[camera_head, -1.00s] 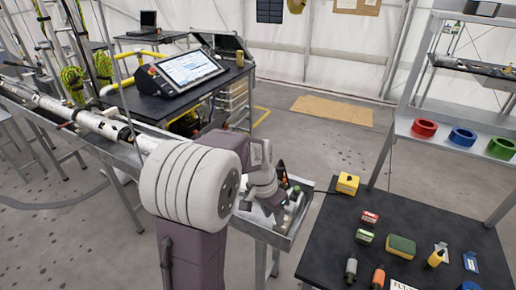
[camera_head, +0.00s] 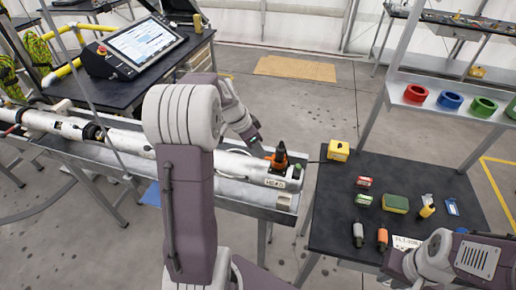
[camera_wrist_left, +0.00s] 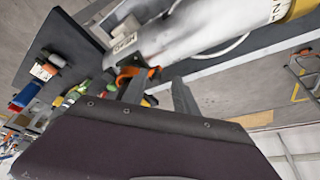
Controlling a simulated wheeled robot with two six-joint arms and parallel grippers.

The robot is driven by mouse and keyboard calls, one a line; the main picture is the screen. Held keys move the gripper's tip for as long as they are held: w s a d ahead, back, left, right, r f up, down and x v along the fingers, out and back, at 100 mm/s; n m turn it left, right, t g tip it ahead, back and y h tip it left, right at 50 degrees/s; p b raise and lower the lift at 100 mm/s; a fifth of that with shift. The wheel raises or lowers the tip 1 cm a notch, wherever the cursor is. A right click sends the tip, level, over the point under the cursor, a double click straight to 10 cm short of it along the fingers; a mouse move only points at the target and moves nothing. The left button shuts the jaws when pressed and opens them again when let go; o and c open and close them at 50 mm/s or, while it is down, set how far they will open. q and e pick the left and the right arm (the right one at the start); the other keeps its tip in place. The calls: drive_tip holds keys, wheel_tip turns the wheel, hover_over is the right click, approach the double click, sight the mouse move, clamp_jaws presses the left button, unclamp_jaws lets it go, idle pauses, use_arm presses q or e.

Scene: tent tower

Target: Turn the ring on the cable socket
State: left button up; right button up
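A black upright cable socket with an orange ring (camera_head: 281,160) stands near the right end of a long white tube (camera_head: 232,165). A small label plate is in front of it. My left gripper (camera_head: 258,150) is just left of the socket, apart from it as far as I can tell. In the left wrist view, its two grey fingers (camera_wrist_left: 160,92) are spread with nothing between them. Orange parts (camera_wrist_left: 130,75) show beside one finger, below the white tube (camera_wrist_left: 190,30). My right gripper (camera_head: 402,264) is at the lower right, over the dark table's front edge; its fingers are unclear.
The tube lies on a metal bench (camera_head: 230,204). A dark table (camera_head: 335,225) at right holds a yellow box (camera_head: 338,150), a green-yellow sponge (camera_head: 395,204) and several small items. Red, blue and green rolls are on a shelf. A console (camera_head: 140,48) stands at the back left.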

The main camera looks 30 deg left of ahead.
use_arm(q)
drive_tip(key=shift+w+d+f, duration=0.15)
drive_tip(key=shift+d+f, duration=0.05)
drive_tip(key=shift+f, duration=0.25)
drive_tip(key=shift+d, duration=0.45)
drive_tip(key=shift+a+f, duration=0.1)
drive_tip(key=shift+a, duration=0.15)
clamp_jaws()
use_arm(e)
drive_tip(key=shift+d, duration=0.25)
use_arm(q)
drive_tip(key=shift+d, duration=0.1)
